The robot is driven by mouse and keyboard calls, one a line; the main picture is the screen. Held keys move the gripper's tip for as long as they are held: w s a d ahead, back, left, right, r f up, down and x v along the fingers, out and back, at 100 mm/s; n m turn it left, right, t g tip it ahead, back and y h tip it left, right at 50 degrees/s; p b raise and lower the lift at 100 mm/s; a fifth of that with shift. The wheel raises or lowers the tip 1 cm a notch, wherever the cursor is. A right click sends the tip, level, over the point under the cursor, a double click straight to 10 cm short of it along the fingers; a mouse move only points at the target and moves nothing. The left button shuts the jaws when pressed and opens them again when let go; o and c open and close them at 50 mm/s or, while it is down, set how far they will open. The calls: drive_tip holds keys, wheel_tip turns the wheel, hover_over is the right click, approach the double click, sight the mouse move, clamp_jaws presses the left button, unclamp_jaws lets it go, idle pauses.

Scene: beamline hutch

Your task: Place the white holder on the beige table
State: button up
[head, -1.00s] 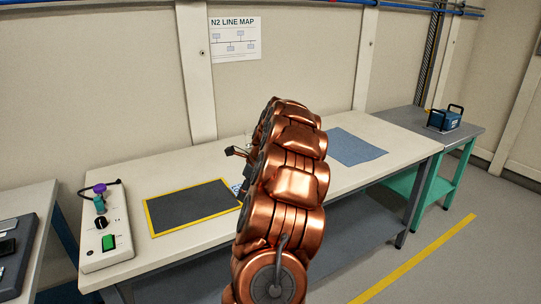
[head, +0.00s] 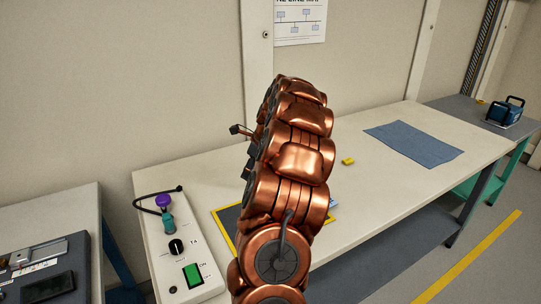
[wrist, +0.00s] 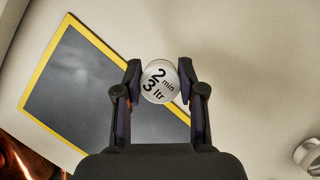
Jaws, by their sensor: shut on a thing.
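My gripper (wrist: 160,85) is shut on a small white round thing, which looks like the white holder (wrist: 160,82). Its face carries the black print "2 min 3 ltr". The fingers press it from both sides. In the wrist view it appears over the edge of the dark mat and the beige table (wrist: 235,75); I cannot tell its height. In the head view my copper arm hides the gripper's fingers and the holder. The beige table (head: 390,178) runs along the wall behind my arm.
A dark yellow-edged mat (wrist: 85,85) lies on the table. A control box (head: 170,250) stands at its left end. A small yellow block (head: 347,161) and a blue cloth (head: 413,143) lie right of my arm, with bare tabletop around them. A shiny round object (wrist: 308,155) is partly visible.

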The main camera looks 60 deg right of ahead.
drive_tip(key=w+d+p, duration=0.1)
drive_tip(key=w, duration=0.4)
drive_tip(key=w+d+f, duration=0.1)
drive_tip(key=w, duration=0.4)
drive_tip(key=w+d+p, duration=0.1)
drive_tip(key=w, duration=0.4)
drive_tip(key=shift+w+d+f+p, duration=0.1)
drive_tip(key=shift+d+f+p, duration=0.1)
drive_tip(key=shift+p, duration=0.1)
drive_tip(key=shift+w+f+p, duration=0.1)
drive_tip(key=shift+f+p, duration=0.25)
drive_tip(key=shift+f, duration=1.45)
drive_tip(key=shift+f, duration=0.1)
drive_tip(key=o, duration=1.2)
drive_tip(key=b+v, duration=0.1)
drive_tip(key=v, duration=1.1)
